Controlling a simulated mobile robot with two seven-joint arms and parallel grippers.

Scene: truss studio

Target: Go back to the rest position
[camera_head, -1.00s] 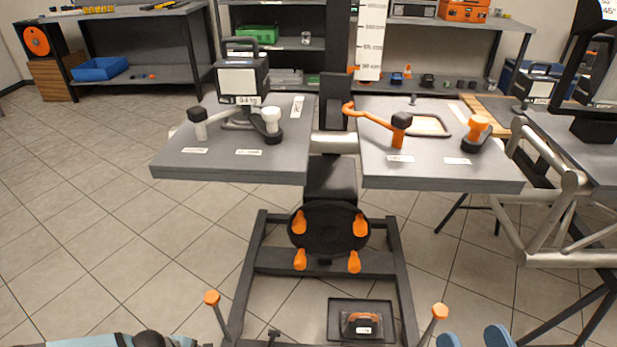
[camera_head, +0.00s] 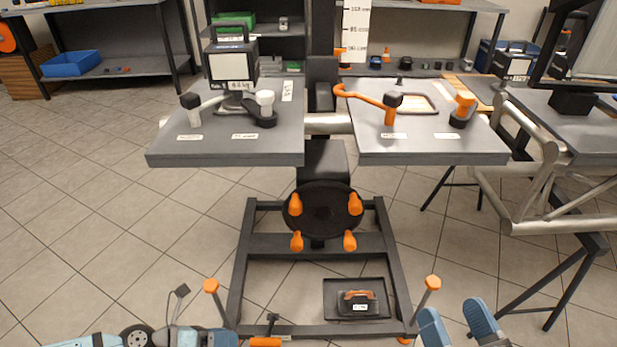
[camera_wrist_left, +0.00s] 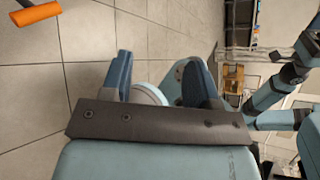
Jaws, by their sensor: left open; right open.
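My left gripper (camera_head: 212,338) is at the bottom edge of the head view, left of the stand's front rail, and only partly shows. In the left wrist view its two blue fingers (camera_wrist_left: 160,82) stand apart with nothing held between them, above the tiled floor. My right gripper (camera_head: 458,326) is at the bottom right of the head view, its blue fingers spread and empty, just right of an orange-topped post. Neither gripper visibly touches anything.
A dark frame stand (camera_head: 375,240) with two grey table tops (camera_head: 230,155) is ahead. Orange-capped posts (camera_head: 211,286) rise at its front corners, close to both grippers. A black tray (camera_head: 333,300) sits low between them. A metal truss (camera_head: 560,220) is at the right. Floor at the left is clear.

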